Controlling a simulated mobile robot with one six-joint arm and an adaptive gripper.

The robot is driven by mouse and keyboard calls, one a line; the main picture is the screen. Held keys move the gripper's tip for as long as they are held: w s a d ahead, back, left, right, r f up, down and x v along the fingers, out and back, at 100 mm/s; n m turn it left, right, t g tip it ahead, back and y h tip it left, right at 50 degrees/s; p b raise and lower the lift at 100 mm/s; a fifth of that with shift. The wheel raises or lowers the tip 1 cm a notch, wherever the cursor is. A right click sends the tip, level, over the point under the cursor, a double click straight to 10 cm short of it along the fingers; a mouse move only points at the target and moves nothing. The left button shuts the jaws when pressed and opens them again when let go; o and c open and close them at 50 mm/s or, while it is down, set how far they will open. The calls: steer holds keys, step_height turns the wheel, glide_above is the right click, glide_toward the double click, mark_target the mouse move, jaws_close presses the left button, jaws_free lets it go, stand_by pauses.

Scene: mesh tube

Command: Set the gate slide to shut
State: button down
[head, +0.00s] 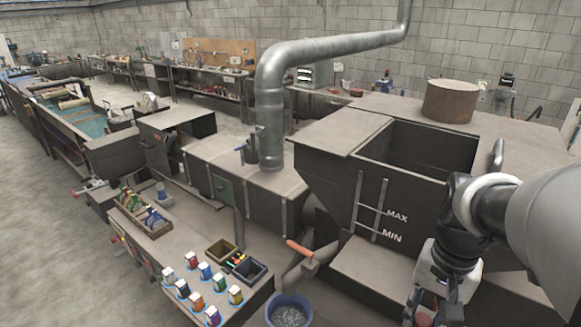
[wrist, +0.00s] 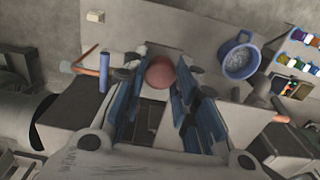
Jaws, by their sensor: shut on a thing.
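A round reddish knob (wrist: 160,72), seemingly the handle of the gate slide, sits between the fingers of my gripper (wrist: 158,80) in the wrist view. My gripper is shut on this knob. A dark gap shows below the knob between the fingers, and a grey plate lies around it. How far the slide stands open or shut cannot be told. In the head view my gripper (head: 435,300) is at the lower right, low in front of the grey hopper (head: 340,190) marked MAX and MIN. A bit of red shows at its tips at the bottom edge.
A blue bucket with grey contents (head: 290,311) stands on the floor; it also shows in the wrist view (wrist: 239,57). An orange handle (head: 299,248) sticks out left of the hopper. A bench (head: 180,255) with several coloured containers is at left. A blue cylinder (wrist: 104,72) is near my fingers.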

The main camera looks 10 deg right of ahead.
steer(key=w+d+p, duration=0.2)
steer(key=w+d, duration=0.4)
steer(key=d, duration=0.2)
steer(key=shift+w, duration=0.4)
steer(key=shift+r, duration=0.1)
steer(key=c, duration=1.3)
jaws_free()
steer(key=shift+o, duration=0.3)
step_height(320, 180, up, 12)
